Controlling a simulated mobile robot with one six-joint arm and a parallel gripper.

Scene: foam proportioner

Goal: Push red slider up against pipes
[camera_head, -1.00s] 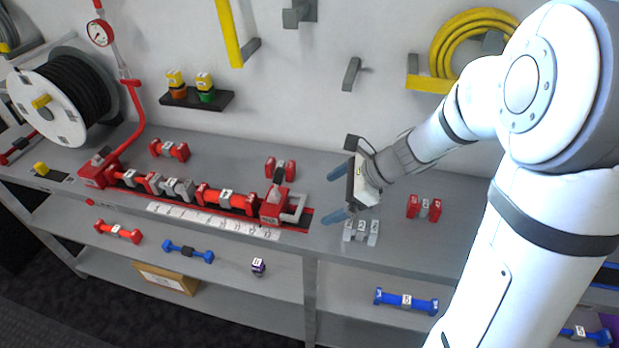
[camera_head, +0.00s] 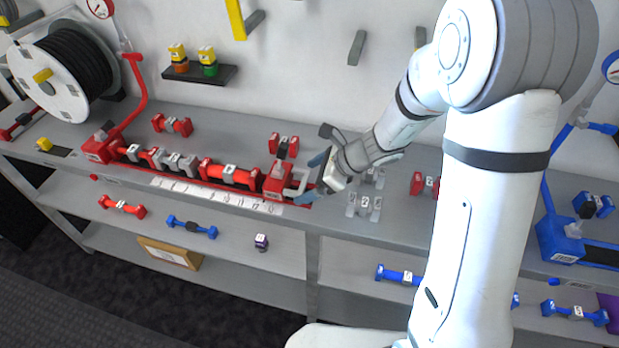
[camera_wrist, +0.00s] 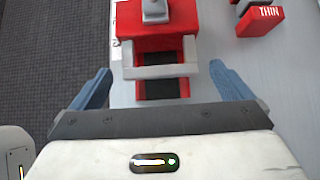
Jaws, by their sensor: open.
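The red slider (camera_head: 276,181) sits at the right end of a red rail on the bench, with a grey U-shaped handle (camera_head: 299,187) on its right side. My gripper (camera_head: 310,178) is open and empty at the handle. In the wrist view its blue fingers (camera_wrist: 163,80) stand either side of the handle (camera_wrist: 160,71), apart from it, with the slider (camera_wrist: 152,38) beyond.
Loose red pipes (camera_head: 284,144) and (camera_head: 171,125) lie behind the rail. Grey pipes (camera_head: 364,205) lie right of my gripper. A red end block (camera_head: 101,148) closes the rail's left end. A blue rig (camera_head: 567,240) stands at the right. The shelf below holds more pipes.

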